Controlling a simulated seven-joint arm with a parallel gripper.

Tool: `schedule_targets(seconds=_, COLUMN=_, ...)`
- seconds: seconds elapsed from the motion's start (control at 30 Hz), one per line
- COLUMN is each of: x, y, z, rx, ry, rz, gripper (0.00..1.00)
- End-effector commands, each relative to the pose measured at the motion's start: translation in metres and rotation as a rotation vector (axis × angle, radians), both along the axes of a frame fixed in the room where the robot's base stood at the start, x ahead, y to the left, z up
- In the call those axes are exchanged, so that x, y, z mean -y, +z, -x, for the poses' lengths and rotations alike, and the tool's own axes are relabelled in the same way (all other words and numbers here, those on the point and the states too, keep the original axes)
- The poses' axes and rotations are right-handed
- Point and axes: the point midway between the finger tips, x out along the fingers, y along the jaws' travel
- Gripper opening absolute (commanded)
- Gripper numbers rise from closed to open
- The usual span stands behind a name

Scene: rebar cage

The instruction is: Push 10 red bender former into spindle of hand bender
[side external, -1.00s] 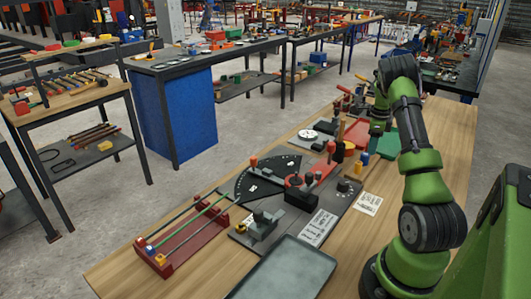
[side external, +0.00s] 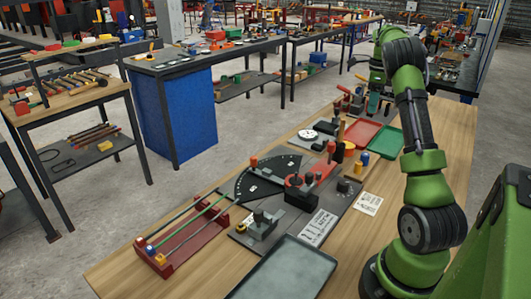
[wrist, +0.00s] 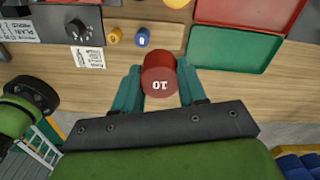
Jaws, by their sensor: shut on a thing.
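The red bender former (wrist: 158,72), marked 10, is between the two teal fingers of my gripper (wrist: 160,84) in the wrist view. The gripper is shut on it, and its number reads upside down there. The hand bender (side external: 300,183) sits on the bench nearer the camera, well apart from my gripper. Its spindle cannot be clearly told from the red parts at its middle.
A yellow former (wrist: 115,36) and a blue former (wrist: 142,38) stand on a wooden block. A red tray (side external: 360,133) and a green tray (side external: 386,142) lie beyond. A red rack with rods (side external: 182,245) and a grey tray (side external: 284,270) are at the near end.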

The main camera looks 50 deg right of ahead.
Motion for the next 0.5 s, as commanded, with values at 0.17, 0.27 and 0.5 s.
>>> schedule_targets(seconds=0.17, x=-0.038, y=0.005, z=-0.03, rx=0.001, ry=0.066, rz=0.005, gripper=0.0)
schedule_targets(seconds=0.27, x=-0.068, y=0.006, z=-0.05, rx=0.002, ry=0.118, rz=0.006, gripper=0.0)
schedule_targets(seconds=0.5, x=-0.172, y=0.007, z=-0.092, rx=0.002, ry=0.291, rz=0.005, gripper=0.0)
